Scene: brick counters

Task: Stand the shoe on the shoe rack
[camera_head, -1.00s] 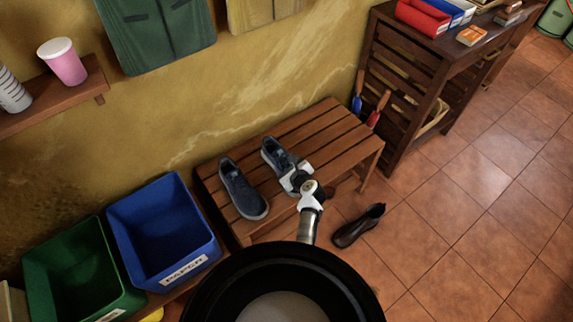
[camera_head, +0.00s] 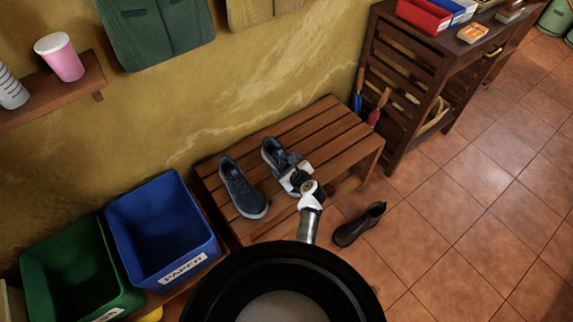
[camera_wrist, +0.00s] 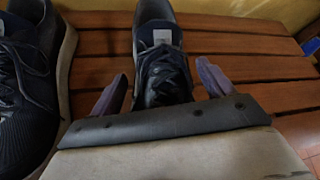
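A dark blue sneaker (camera_head: 274,153) with grey laces stands upright on the slatted wooden shoe rack (camera_head: 325,130), right of another blue shoe. In the wrist view this sneaker (camera_wrist: 158,45) points toward me between the two fingers. My gripper (camera_head: 294,174) is low over its front part. The fingers are spread, one on each side, with small gaps visible beside the shoe in the wrist view. The front of the sneaker is hidden by the gripper.
The other blue shoe (camera_head: 240,187) stands close on the left. A dark boot (camera_head: 359,225) is on the floor in front. A blue bin (camera_head: 165,230) and a green bin (camera_head: 75,270) stand left. The rack's right half is clear.

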